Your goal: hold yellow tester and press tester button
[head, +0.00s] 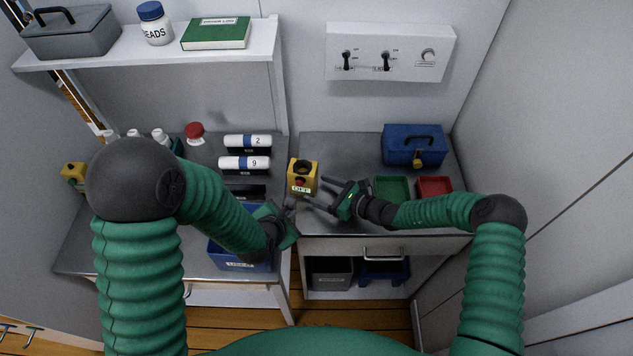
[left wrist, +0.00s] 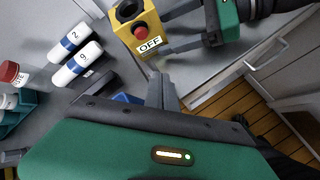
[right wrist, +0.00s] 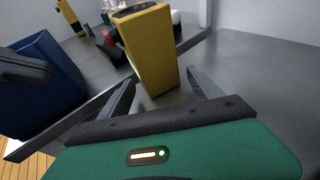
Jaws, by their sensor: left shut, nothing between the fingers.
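The yellow tester (head: 303,168) stands upright on the bench near its front, with a red button (left wrist: 139,30) and an OFF label (left wrist: 149,45). My right gripper (head: 314,190) is open to the right of the tester. In the right wrist view the tester (right wrist: 152,55) stands ahead, between the lines of the two spread fingers; I cannot tell whether they touch it. My left gripper (head: 290,204) is shut and empty, just in front of and below the tester. In the left wrist view its fingertips (left wrist: 160,78) point toward the tester, apart from the button.
A blue bin (head: 232,262) sits under my left forearm. White cylinders (head: 246,163) lie left of the tester. Green (head: 391,188) and red (head: 434,186) trays and a blue box (head: 413,147) stand right. A shelf (head: 110,55) hangs upper left.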

